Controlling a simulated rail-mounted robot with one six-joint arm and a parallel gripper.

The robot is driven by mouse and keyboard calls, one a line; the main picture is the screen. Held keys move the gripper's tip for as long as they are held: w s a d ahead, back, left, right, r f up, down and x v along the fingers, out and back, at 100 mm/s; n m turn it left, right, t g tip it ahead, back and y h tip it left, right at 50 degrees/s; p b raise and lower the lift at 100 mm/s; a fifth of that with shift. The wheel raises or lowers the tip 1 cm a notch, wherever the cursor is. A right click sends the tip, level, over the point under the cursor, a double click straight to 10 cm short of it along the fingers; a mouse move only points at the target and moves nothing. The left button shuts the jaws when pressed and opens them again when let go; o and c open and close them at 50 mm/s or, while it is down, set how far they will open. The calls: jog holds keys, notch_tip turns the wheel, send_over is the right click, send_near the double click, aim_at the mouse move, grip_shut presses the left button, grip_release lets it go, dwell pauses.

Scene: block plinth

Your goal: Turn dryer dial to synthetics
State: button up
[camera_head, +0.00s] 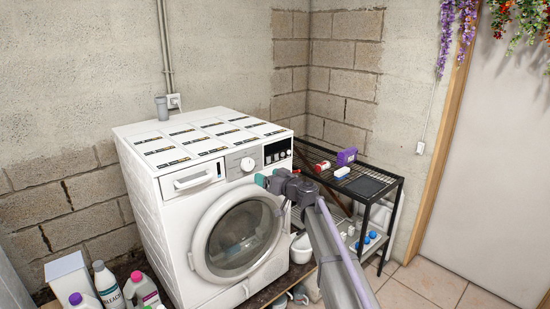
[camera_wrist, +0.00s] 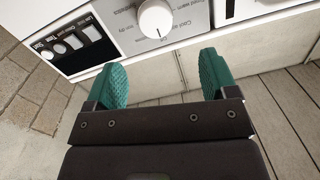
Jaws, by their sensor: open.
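The white dryer (camera_head: 172,212) stands against the back wall, with a round door on its front. Its round white dial (camera_head: 247,164) sits on the upper front panel, left of the black display panel. In the wrist view the dial (camera_wrist: 155,19) is at the top middle, with a small dark pointer mark at its lower edge and printed labels around it, too small to read fully. My gripper (camera_head: 264,181) is open and empty in front of the dryer, below and right of the dial. In the wrist view its teal fingertips (camera_wrist: 161,80) are apart, with the dial beyond them, not touching.
A black wire shelf (camera_head: 345,183) with a purple box (camera_head: 347,156) and a red-lidded container stands right of the dryer. Bleach and detergent bottles (camera_head: 106,284) stand at the lower left. A wooden-framed door (camera_head: 490,150) is at the right.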

aim_at(250, 164)
jog(key=shift+n+t+h, duration=0.3)
jog(key=shift+n+t, duration=0.1)
jog(key=shift+n, duration=0.2)
jog(key=x, duration=1)
jog(key=shift+w+a+r, duration=0.25)
jog(key=shift+w, duration=0.1)
jog(key=c, duration=0.9)
